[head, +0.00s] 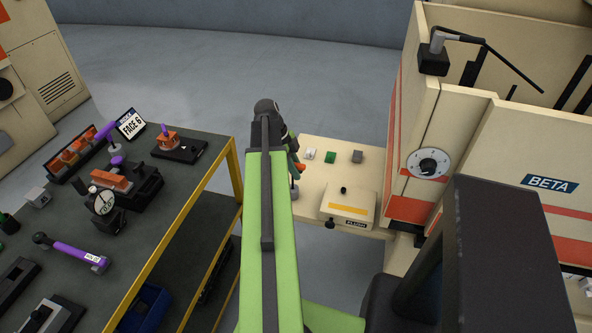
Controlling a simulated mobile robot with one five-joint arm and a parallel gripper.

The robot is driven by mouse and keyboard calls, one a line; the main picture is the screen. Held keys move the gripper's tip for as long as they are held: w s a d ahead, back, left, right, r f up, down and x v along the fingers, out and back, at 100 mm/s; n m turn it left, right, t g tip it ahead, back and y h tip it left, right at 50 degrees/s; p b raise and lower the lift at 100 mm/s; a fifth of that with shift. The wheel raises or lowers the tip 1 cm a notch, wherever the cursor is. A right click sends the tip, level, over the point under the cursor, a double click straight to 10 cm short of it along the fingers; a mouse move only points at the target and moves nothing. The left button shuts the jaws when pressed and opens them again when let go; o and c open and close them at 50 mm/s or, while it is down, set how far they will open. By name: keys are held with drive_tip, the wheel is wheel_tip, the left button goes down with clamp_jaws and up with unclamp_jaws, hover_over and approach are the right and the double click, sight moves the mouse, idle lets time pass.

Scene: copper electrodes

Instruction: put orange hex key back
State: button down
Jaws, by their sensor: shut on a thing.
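My gripper (293,155) is past the far end of my green arm, over the left edge of the small beige shelf. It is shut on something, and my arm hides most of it. A small orange piece (300,167) shows beside the jaws and appears to be the orange hex key's handle. The key's shaft and tip cannot be made out. No clear empty holder for the key can be made out.
The beige shelf (314,205) carries white, green and grey blocks (357,156) and a flush box (346,207). The BETA machine (470,130) stands at right. A dark bench (140,230) at left holds orange fixtures, a dial gauge (104,202) and a purple-handled tool (78,254).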

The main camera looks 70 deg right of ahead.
drive_tip(key=shift+f+b, duration=1.95)
drive_tip(key=shift+f, duration=0.2)
drive_tip(key=c, duration=1.3)
unclamp_jaws()
drive_tip(key=shift+r, duration=0.1)
drive_tip(key=shift+o, duration=0.2)
drive_tip(key=o, duration=0.8)
drive_tip(key=shift+p+v, duration=4.8)
drive_tip(key=shift+v, duration=0.2)
drive_tip(key=shift+r, duration=0.15)
